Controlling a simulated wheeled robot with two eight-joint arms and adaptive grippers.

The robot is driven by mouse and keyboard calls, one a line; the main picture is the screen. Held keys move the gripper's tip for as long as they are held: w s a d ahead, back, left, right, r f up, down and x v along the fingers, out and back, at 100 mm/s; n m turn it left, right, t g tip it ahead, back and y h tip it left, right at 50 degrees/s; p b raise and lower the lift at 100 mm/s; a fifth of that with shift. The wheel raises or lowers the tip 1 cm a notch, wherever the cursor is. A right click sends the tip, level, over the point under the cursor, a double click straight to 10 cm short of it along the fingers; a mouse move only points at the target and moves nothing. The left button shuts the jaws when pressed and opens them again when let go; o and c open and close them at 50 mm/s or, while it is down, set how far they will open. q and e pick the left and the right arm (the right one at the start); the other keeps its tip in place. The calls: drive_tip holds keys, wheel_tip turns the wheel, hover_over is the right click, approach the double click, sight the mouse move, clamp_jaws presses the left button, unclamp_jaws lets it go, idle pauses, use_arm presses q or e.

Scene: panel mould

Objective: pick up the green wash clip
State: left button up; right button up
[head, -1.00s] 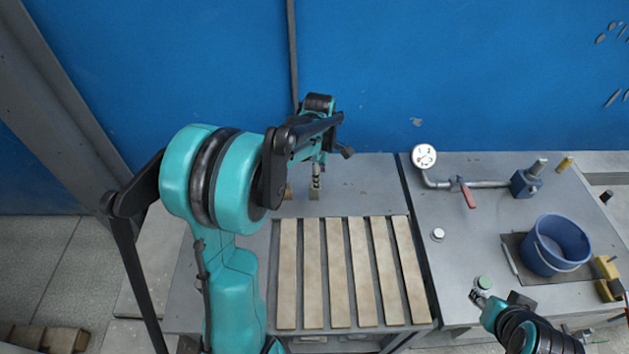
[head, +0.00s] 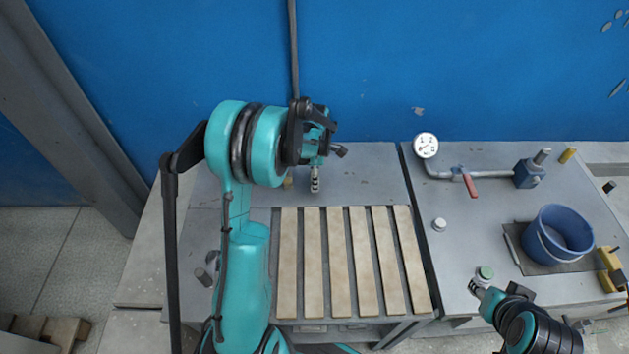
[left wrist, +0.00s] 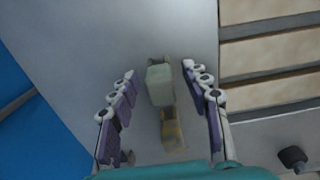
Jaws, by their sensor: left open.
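The green wash clip looks like a pale grey-green block (left wrist: 160,84), blurred, in the left wrist view. It shows between the two fingers of my left gripper (left wrist: 158,72), which is open, with a gap on each side. I cannot tell how far above the clip the fingertips are. In the head view my left gripper (head: 315,182) points down at the back of the left bench and mostly hides the clip. My right gripper (head: 475,287) is small at the lower right, beside a green-topped round piece (head: 486,272); its fingers are too small to judge.
A yellowish piece (left wrist: 172,130) lies close to the clip. Wooden slats (head: 340,262) fill the front of the left bench. A blue wall (head: 440,70) rises behind. The right bench holds a gauge (head: 425,146) with a pipe and a blue bucket (head: 557,233).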

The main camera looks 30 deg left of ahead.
use_arm(q)
drive_tip(key=shift+r, duration=0.1)
clamp_jaws()
drive_tip(key=shift+r, duration=0.15)
drive_tip(key=shift+r, duration=0.25)
wheel_tip(320, 180, up, 4)
drive_tip(key=shift+d+p, duration=0.1)
drive_tip(key=shift+p, duration=0.85)
drive_tip(key=w+d+r+p, duration=0.1)
drive_tip(key=w+d+r, duration=0.1)
drive_tip(key=d, duration=0.3)
drive_tip(key=w+d+r+p, duration=0.1)
drive_tip(key=d+r, duration=0.3)
drive_tip(key=d, duration=0.2)
drive_tip(key=shift+w+r, duration=0.15)
drive_tip(key=shift+w, duration=0.25)
